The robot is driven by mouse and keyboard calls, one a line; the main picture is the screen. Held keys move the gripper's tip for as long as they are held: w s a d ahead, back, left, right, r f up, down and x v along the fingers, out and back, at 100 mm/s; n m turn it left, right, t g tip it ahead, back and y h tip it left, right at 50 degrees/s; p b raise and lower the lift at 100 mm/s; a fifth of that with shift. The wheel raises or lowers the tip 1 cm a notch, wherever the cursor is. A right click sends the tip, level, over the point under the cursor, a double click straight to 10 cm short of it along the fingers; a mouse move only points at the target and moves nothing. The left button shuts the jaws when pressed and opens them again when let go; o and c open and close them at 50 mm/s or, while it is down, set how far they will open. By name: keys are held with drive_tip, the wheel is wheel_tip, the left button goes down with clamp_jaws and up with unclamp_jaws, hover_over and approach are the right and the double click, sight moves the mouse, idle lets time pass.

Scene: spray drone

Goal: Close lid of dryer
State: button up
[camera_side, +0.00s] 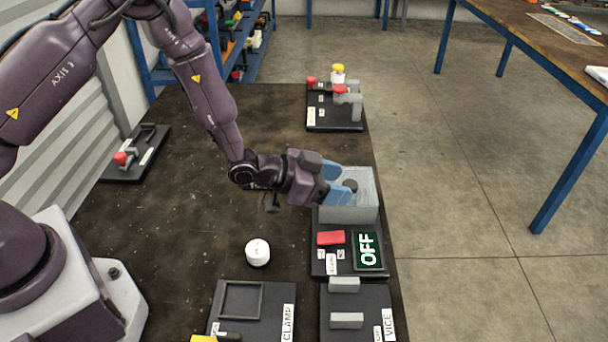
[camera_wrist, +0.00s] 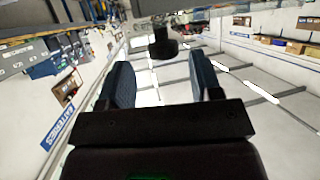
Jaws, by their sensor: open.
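The dryer (camera_side: 348,214) is a light grey box on a black base at the table's right side. A dark round knob (camera_side: 350,186) shows against its upper part. The lid's exact angle is hard to tell. My gripper (camera_side: 339,192) has blue fingers, is open and points right at the dryer, with its fingertips close to the knob. In the wrist view, the black knob (camera_wrist: 163,43) lies between the lines of the two fingers, just beyond the tips of my gripper (camera_wrist: 162,62), with gaps on both sides. Contact is not visible.
A red button (camera_side: 330,238) and an "OFF" display (camera_side: 368,250) sit on the dryer's base. A white round object (camera_side: 257,253) stands left of it. The vice (camera_side: 346,320) and clamp plate (camera_side: 250,310) lie in front. Another fixture (camera_side: 335,105) stands behind. The table's middle is clear.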

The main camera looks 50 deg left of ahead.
drive_tip(key=v, duration=1.1)
drive_tip(key=shift+s, duration=0.15)
wheel_tip(320, 180, down, 4)
drive_tip(key=s+a+g+y, duration=0.2)
drive_tip(key=g+y, duration=0.1)
drive_tip(key=s+a+r+n+g+y, duration=0.3)
drive_tip(key=s+a+r+g+y, duration=0.15)
drive_tip(key=a+r, duration=0.2)
drive_tip(key=s+r+n+t, duration=0.1)
drive_tip(key=s+r, duration=0.5)
drive_tip(key=r, duration=0.3)
drive_tip(key=s+d+r+n, duration=0.1)
drive_tip(key=s+r+n, duration=0.1)
drive_tip(key=s+r, duration=0.5)
drive_tip(key=shift+r+t, duration=0.35)
drive_tip(key=shift+r, duration=1.1)
